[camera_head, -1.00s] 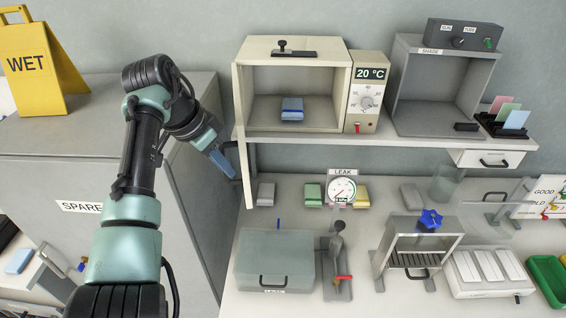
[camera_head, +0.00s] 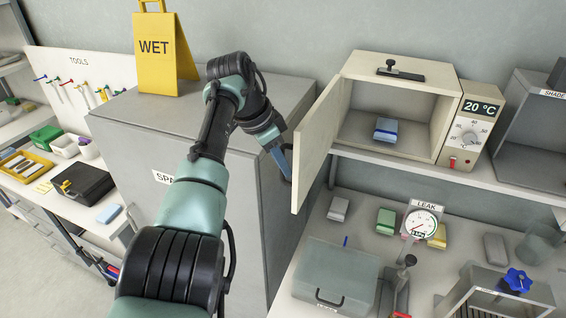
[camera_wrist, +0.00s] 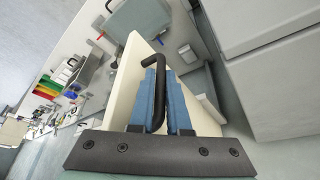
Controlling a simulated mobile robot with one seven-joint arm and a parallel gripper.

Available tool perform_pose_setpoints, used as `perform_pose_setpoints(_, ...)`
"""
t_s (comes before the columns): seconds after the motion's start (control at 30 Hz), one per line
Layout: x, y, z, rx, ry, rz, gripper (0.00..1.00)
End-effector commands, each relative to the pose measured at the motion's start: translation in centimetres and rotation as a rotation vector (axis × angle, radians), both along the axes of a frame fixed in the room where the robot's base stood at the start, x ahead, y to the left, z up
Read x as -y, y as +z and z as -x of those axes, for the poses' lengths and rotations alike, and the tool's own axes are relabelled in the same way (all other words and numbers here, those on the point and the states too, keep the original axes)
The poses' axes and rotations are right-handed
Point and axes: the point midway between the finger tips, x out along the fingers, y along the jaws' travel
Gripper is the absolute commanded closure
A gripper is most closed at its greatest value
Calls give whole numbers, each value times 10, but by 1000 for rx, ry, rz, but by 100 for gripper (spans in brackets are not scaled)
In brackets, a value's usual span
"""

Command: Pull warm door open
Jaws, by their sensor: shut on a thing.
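The warm door is a cream panel (camera_head: 318,145) hinged at the left side of the cream warm box (camera_head: 448,112). It stands open, swung out to the left and toward the front. A blue-and-grey block (camera_head: 386,131) lies inside the box. My gripper (camera_head: 284,168) is at the door's outer face. In the wrist view, my blue fingers (camera_wrist: 160,92) are shut on the black door handle (camera_wrist: 134,72), which stands out from the cream door (camera_wrist: 126,88). The grip itself is partly hidden in the head view.
The grey SPARE cabinet (camera_head: 215,135) stands close to the left of the door, with a yellow WET sign (camera_head: 155,48) on top. A display reading 20 °C (camera_head: 482,108) is right of the box. The LEAK gauge (camera_head: 421,223) and several blocks are on the bench below.

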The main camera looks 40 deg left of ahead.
Motion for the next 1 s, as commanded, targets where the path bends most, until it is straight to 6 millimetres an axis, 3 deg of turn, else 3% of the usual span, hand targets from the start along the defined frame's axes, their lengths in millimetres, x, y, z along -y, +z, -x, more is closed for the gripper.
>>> perform_pose_setpoints(0.03,1,3,-2,6,0,-1,83)
perform_pose_setpoints(0.2,1,2,-1,5,-1,-1,55)
perform_pose_setpoints(0.57,-1,7,1,4,-1,-1,55)
perform_pose_setpoints(0.67,-4,19,6,6,0,-3,55)
perform_pose_setpoints(1.0,-15,89,33,5,1,-3,55)
